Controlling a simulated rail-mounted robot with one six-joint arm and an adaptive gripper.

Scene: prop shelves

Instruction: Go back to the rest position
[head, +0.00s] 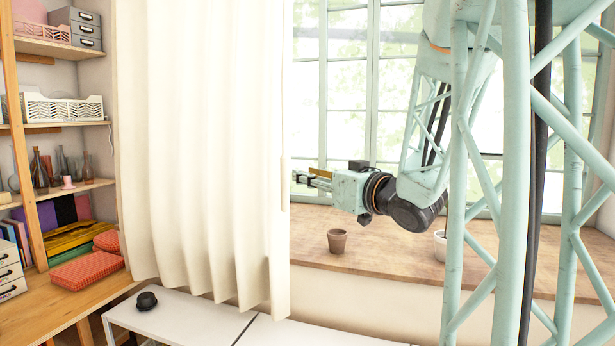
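My gripper (312,180) is at the end of my pale green arm, in the middle of the head view. It points left, just right of the white curtain's edge and in front of the window. It is above the wooden sill and seems to hold nothing. The fingers are small and seen from the side, so I cannot tell how far apart they are.
The white curtain (205,150) hangs left of the gripper. A brown pot (337,241) and a white pot (440,245) stand on the wooden sill (390,258). A black object (147,301) lies on the white cabinet (190,318). Filled shelves (70,126) stand at left.

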